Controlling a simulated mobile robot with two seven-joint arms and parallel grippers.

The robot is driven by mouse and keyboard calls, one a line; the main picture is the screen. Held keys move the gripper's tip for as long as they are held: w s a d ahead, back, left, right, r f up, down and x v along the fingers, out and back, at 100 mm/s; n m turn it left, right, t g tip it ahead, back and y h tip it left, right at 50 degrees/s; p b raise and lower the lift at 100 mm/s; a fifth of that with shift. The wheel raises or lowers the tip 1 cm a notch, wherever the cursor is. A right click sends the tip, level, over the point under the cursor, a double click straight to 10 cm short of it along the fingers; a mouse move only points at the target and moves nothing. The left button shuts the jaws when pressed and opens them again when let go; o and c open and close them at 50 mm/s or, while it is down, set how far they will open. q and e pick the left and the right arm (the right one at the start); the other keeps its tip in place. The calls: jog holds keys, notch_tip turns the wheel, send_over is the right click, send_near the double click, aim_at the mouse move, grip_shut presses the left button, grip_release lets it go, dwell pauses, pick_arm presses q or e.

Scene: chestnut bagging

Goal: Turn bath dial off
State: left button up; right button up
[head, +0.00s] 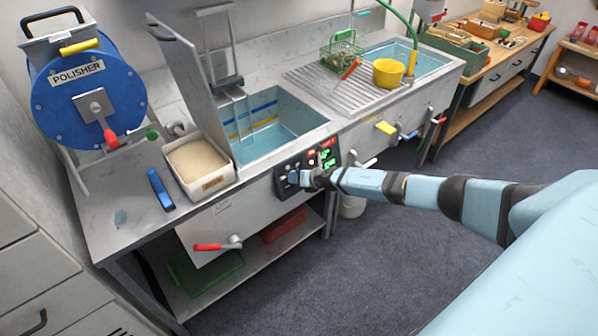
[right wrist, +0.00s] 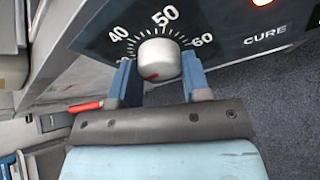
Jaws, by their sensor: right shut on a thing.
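The bath dial (right wrist: 158,62) is a round pale knob with a red mark on a dark panel, with 40, 50 and 60 printed around it. The red mark shows on the knob's lower left face in the right wrist view. My right gripper (right wrist: 158,82) has its blue fingers on both sides of the knob and is shut on it. In the head view my right gripper (head: 303,178) reaches the control panel (head: 326,158) at the front of the water bath (head: 262,132) and covers the dial. My left gripper is in neither view.
A red-handled lever (head: 208,247) sticks out below the panel's left. A tray of pale grains (head: 198,165) and a blue tool (head: 160,189) lie on the counter. A blue polisher drum (head: 88,92) stands at the left. The floor at the lower middle is clear.

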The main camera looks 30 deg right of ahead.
pick_arm(q)
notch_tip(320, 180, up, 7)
jog(key=p, duration=0.6)
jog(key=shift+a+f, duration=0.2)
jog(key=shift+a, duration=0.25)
pick_arm(e)
jog(key=shift+a+n+h, duration=0.1)
jog(key=shift+n+h, duration=0.55)
jog(key=shift+n, duration=0.8)
jog(key=shift+a+n+h, duration=0.1)
jog(key=shift+n+h, duration=0.55)
jog(key=shift+n, duration=0.8)
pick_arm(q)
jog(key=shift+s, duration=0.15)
pick_arm(e)
jog(key=o, duration=0.9)
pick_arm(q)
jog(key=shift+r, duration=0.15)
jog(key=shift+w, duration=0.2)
